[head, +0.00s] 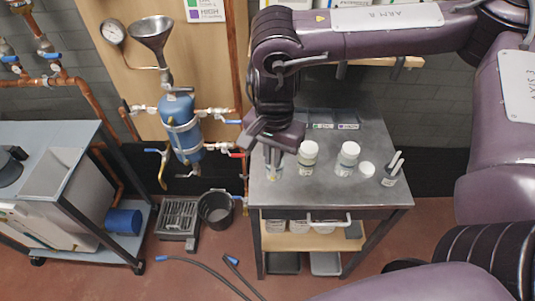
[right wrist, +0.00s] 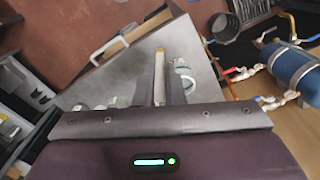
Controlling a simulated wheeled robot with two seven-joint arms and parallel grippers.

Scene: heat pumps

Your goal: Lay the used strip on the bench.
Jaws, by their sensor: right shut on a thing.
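My right gripper (head: 272,160) is over the left end of the grey metal bench (head: 325,195), pointing down. In the right wrist view it is shut on a narrow pale strip (right wrist: 159,65) with a yellowish edge, which extends out beyond the fingers over the bench top. A clear round vessel with a pale rim (right wrist: 187,80) stands close beside the strip in that view. I cannot tell whether the strip touches the bench. In the head view the gripper largely hides the strip. My left gripper is not in view.
Two white-capped jars (head: 308,152), (head: 348,154), a white round lid (head: 367,169) and a small dark holder with white sticks (head: 391,172) stand right of the gripper. The front of the bench top is clear. A blue tank (head: 180,130) with valves is to the left.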

